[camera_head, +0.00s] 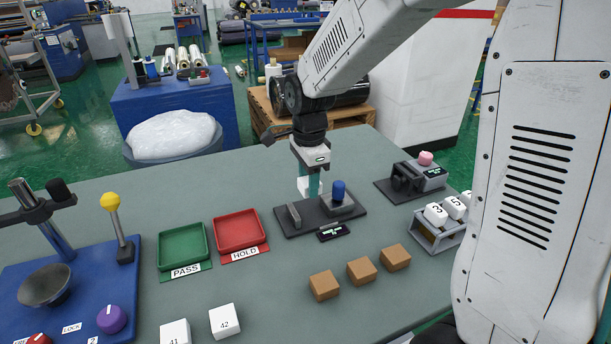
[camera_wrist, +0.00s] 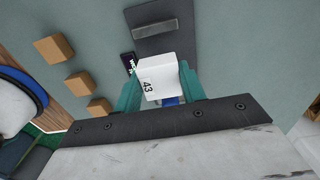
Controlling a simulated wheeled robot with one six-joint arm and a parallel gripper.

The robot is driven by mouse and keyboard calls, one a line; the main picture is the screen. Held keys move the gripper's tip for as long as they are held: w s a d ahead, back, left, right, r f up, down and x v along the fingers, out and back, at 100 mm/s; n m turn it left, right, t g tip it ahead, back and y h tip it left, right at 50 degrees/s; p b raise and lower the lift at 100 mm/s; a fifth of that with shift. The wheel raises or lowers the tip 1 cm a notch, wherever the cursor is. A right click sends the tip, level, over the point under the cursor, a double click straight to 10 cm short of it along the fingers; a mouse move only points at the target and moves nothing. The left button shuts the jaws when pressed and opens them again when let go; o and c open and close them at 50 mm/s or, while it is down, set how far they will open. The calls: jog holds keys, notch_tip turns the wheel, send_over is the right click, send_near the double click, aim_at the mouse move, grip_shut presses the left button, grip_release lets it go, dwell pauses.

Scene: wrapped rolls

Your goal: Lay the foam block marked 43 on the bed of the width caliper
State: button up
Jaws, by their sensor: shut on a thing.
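The white foam block marked 43 (camera_wrist: 157,78) is between the two teal fingers of my gripper (camera_wrist: 160,90), its number facing the wrist camera. In the head view my gripper (camera_head: 309,184) points down over the back of the width caliper (camera_head: 318,213), and part of the white block (camera_head: 303,187) shows. The caliper has a dark flat bed (camera_wrist: 168,45), a grey upright jaw (camera_head: 294,215) at left and a blue knob (camera_head: 338,190) at right. The block appears above the bed; I cannot tell whether it touches. The fingers hide part of it.
Green PASS tray (camera_head: 183,248) and red HOLD tray (camera_head: 240,233) lie left of the caliper. Several brown blocks (camera_head: 361,270) lie in front. White blocks 41 (camera_head: 175,333) and 42 (camera_head: 225,321) lie at the front. A rack of numbered blocks (camera_head: 438,236) stands right.

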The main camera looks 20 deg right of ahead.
jog(key=shift+d, duration=0.1)
send_over(308, 216)
jog(key=shift+f, duration=2.5)
jog(key=shift+f, duration=0.15)
jog(key=shift+f, duration=1.25)
jog(key=o, duration=1)
jog(key=shift+o, duration=0.2)
